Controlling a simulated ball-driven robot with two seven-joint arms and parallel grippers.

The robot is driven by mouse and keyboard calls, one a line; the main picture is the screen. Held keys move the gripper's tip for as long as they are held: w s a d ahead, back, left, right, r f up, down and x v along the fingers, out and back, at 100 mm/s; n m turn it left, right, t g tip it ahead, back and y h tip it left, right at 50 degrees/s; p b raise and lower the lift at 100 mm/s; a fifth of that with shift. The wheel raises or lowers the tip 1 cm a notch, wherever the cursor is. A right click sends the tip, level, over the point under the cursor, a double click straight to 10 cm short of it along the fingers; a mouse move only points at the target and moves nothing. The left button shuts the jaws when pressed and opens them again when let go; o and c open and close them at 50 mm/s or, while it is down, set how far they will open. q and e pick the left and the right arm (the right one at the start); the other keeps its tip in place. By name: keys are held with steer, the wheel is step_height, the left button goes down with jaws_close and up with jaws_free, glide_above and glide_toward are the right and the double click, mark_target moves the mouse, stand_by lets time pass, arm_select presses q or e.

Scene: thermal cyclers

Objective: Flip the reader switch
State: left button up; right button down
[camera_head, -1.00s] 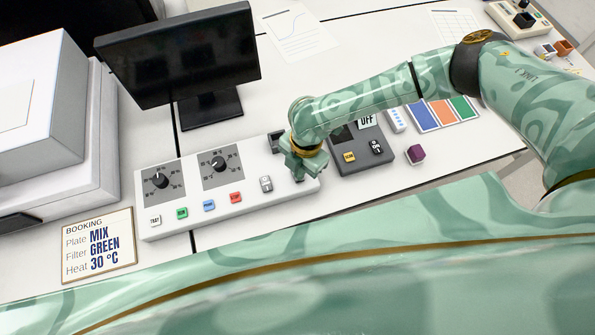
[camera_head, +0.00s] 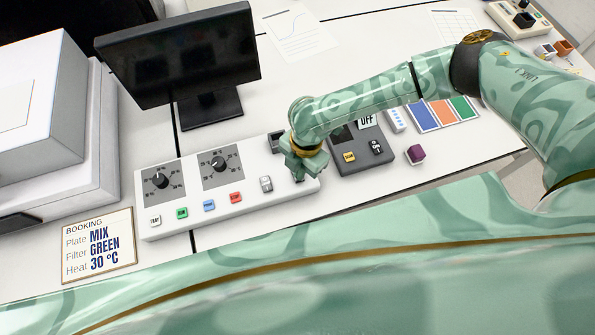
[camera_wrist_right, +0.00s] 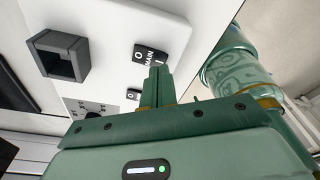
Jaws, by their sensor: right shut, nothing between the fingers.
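My right gripper (camera_head: 300,177) is shut and empty, over the right end of a long white control panel (camera_head: 205,232). In the right wrist view its closed fingertips (camera_wrist_right: 158,72) are at the lower edge of a black rocker switch (camera_wrist_right: 148,54) marked MAIN, O and I; I cannot tell if they touch. In the head view the gripper hides that switch. A second small rocker (camera_wrist_right: 132,95) lies nearby. A dark grey box (camera_head: 350,167) right of the panel has an OFF sign (camera_head: 367,121), a yellow button (camera_head: 348,157) and a black rocker switch (camera_head: 376,146). My left gripper is not in view.
The panel has two dials (camera_head: 220,163) and several coloured buttons. A black monitor (camera_head: 180,52) stands behind it. A booking card (camera_head: 98,245) reads MIX, GREEN, 30 °C. A purple cube (camera_head: 415,154) sits right of the grey box, near a colour chart (camera_head: 445,112).

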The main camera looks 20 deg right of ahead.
steer(key=shift+f+b, duration=0.55)
steer(key=shift+f, duration=0.25)
stand_by(0.6)
steer(key=shift+r, duration=0.1)
step_height(320, 180, up, 7)
steer(key=p, duration=0.7)
steer(key=shift+p, duration=0.35)
